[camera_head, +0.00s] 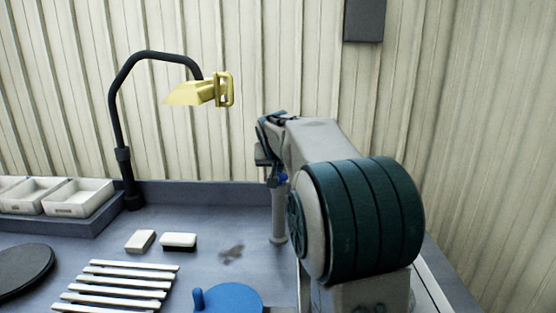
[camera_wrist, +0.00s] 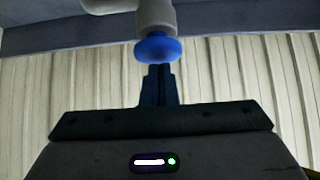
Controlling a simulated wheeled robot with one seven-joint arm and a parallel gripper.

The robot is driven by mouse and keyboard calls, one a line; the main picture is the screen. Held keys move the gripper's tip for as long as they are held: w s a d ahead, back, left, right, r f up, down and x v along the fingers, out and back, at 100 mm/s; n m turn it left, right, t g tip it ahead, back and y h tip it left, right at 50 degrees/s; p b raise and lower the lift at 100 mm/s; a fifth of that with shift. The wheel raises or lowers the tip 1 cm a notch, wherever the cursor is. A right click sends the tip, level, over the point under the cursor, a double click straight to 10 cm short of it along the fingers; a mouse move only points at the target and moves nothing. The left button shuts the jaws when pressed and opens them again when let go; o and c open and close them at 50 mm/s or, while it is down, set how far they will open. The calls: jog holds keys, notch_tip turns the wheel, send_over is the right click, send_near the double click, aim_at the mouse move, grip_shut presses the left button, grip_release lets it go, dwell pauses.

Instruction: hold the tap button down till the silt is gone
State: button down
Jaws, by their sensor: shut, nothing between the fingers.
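The tap's blue button (camera_wrist: 157,48) sits on a pale tap body (camera_wrist: 158,14) in the wrist view. My gripper (camera_wrist: 158,70) is shut and empty, its fingertips right at the button's edge. They look in contact, but I cannot tell how far the button is pressed. In the head view a bit of the blue button (camera_head: 283,180) shows above the pale tap post (camera_head: 278,225), mostly behind my arm. No running water is visible. A dark smudge (camera_head: 231,253) lies on the bench left of the tap; I cannot tell if it is the silt.
A yellow-headed lamp (camera_head: 195,94) arches over the back. White trays (camera_head: 78,197) and a dark disc (camera_head: 22,270) are left.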

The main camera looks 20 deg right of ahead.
jog(key=shift+f, duration=0.1)
notch_tip(320, 180, down, 2)
jog(key=shift+b, duration=1.05)
jog(key=shift+s+a+f, duration=0.1)
jog(key=shift+s+f, duration=0.05)
jog(key=shift+f, duration=0.25)
dwell(1.0)
jog(key=shift+r+p, duration=0.3)
jog(key=shift+r, duration=0.3)
notch_tip(320, 180, up, 5)
jog(key=p, duration=0.3)
jog(key=shift+r, duration=0.1)
jog(key=b+v, duration=0.1)
jog(key=v, duration=0.8)
jog(key=shift+s+b, duration=0.25)
jog(key=shift+b, duration=0.1)
